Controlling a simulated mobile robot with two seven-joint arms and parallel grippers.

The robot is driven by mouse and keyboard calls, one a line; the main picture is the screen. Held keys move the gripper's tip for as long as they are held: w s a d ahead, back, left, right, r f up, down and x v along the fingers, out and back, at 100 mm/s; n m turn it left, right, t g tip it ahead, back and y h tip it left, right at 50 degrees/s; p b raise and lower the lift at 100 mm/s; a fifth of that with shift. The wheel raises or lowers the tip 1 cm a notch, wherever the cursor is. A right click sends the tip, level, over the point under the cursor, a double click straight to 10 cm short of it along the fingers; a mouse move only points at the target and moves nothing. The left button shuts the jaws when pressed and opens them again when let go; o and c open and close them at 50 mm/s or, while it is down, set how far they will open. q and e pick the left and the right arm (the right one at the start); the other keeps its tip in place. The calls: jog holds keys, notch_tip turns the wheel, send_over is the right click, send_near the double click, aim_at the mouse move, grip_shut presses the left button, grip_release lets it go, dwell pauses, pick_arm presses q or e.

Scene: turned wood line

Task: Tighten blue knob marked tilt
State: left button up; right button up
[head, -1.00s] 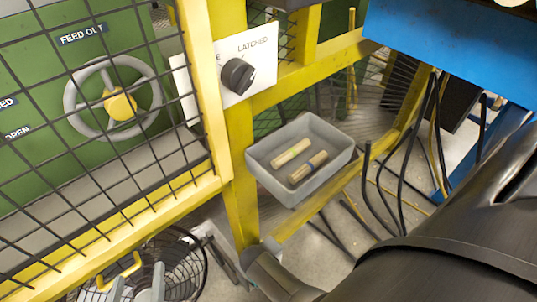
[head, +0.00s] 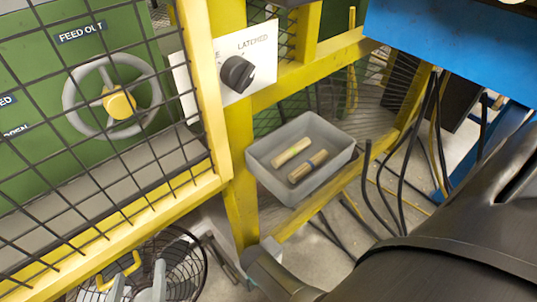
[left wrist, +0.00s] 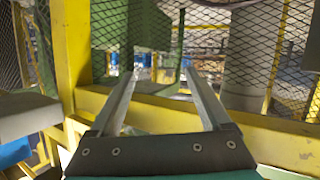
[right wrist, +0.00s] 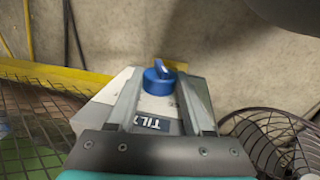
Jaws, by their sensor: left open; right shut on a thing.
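The blue knob (right wrist: 158,80) shows in the right wrist view, on a pale box with a dark label (right wrist: 152,123) reading "TIL", its end hidden by a finger. My right gripper (right wrist: 163,72) is shut on the blue knob, one finger on each side. The knob is not visible in the head view, where my black arm covers the right side. In the left wrist view the left gripper (left wrist: 158,72) is open and empty, facing a yellow frame and mesh.
A black fan (head: 185,262) stands low at left. A grey bin (head: 263,176) with two wooden pieces hangs by the yellow post (head: 240,195). A black selector (head: 238,74), a yellow-hubbed handwheel (head: 70,95) behind mesh, and loose cables (head: 403,190) are nearby.

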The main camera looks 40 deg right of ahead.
grip_shut()
jog(key=shift+d+r+y+p, duration=0.1)
jog(key=shift+d+y+p, duration=0.1)
jog(key=shift+y+p, duration=0.25)
jog(key=shift+d+y+p, duration=0.1)
jog(key=shift+y+p, duration=0.35)
jog(key=shift+y, duration=0.2)
jog(key=shift+d+y, duration=0.1)
jog(key=shift+y, duration=0.3)
pick_arm(q)
jog(key=a+g, duration=0.1)
jog(key=a+f+g+y, duration=0.1)
jog(key=a+g, duration=0.1)
jog(key=shift+s+f, duration=0.15)
jog(key=shift+s, duration=0.15)
pick_arm(e)
jog(key=shift+y, duration=0.6)
